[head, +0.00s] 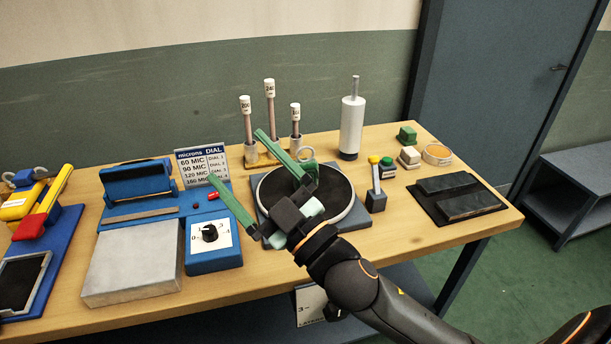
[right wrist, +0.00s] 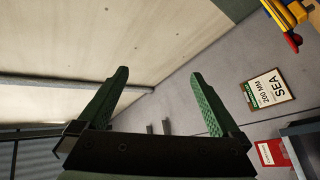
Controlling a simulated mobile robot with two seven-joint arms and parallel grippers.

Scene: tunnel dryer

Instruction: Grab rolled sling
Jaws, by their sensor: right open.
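My right gripper (head: 237,156) is over the table above the round dark plate, with its two green fingers spread wide and nothing between them. It also shows open and empty in the right wrist view (right wrist: 160,74). No object is clearly recognisable as a rolled sling. My left gripper is not in view.
The round dark plate (head: 336,203) is partly hidden by my gripper. A blue sealer (head: 215,258) stands left, a white cylinder (head: 351,125) behind, and a black mat (head: 465,219) right. The wrist view shows a framed sign (right wrist: 268,90). The table's front right is clear.

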